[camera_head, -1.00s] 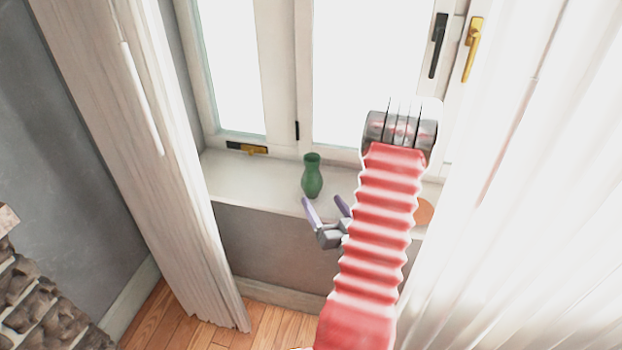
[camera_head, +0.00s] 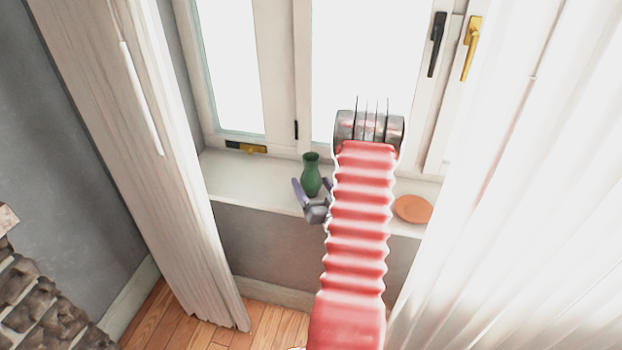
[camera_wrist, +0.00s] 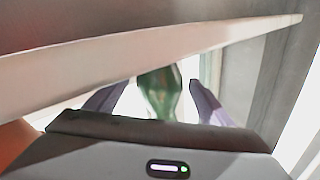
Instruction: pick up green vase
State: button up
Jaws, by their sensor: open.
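The green vase (camera_head: 311,176) stands upright on the white window sill. My gripper (camera_head: 311,184) is open at the front of the sill, with the vase at its fingers; my red arm hides part of it. In the wrist view the green vase (camera_wrist: 160,92) shows between the two purple fingers of my gripper (camera_wrist: 150,92), with a gap to the right finger. I cannot tell whether either finger touches the vase. The sill's edge crosses the wrist view and hides part of the scene.
An orange round plate (camera_head: 413,209) lies on the sill (camera_head: 250,178) to the right of my arm. A black and yellow object (camera_head: 246,147) is at the back left by the window frame. Curtains hang at left (camera_head: 150,170) and right (camera_head: 500,200).

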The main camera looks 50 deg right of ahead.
aim_at(307, 174)
jog(key=shift+x, duration=2.6)
jog(key=shift+r, duration=0.1)
jog(key=shift+s, duration=0.1)
jog(key=shift+c, duration=0.6)
jog(key=c, duration=1.4)
jog(key=shift+o, duration=0.2)
jog(key=shift+r, duration=0.15)
notch_tip(307, 174, up, 10)
